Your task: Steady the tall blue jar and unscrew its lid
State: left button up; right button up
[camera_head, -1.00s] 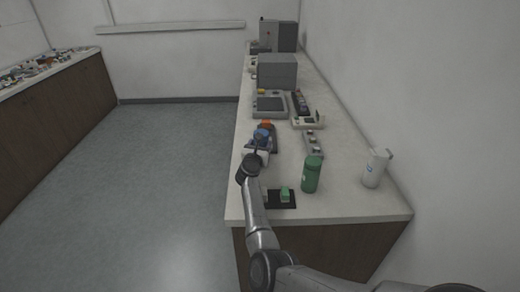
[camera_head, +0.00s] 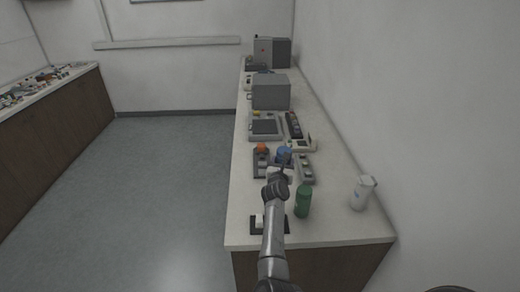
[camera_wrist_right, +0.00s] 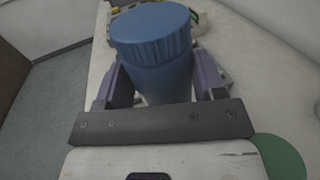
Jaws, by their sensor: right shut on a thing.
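The blue jar (camera_wrist_right: 155,50) with its ribbed blue lid (camera_wrist_right: 150,25) stands upright between the two purple fingers of my right gripper (camera_wrist_right: 164,75) in the right wrist view. The fingers are shut on its sides below the lid, and the lid is on. In the head view the jar (camera_head: 283,153) shows just beyond my right gripper (camera_head: 281,168), partly hidden by it. I cannot tell whether its base touches the bench. My left gripper is not in view.
A green bottle (camera_head: 303,201) stands close to the right of my arm, and a white jug (camera_head: 362,193) farther right. A dark stand with an orange top (camera_head: 261,150) is left of the jar. Panels and a grey box (camera_head: 270,92) are behind. A black tray (camera_head: 255,229) is in front.

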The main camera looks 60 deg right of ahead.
jog(key=shift+s+r, duration=0.2)
jog(key=shift+s, duration=0.05)
jog(key=shift+s+d+f, duration=0.1)
jog(key=shift+f, duration=0.05)
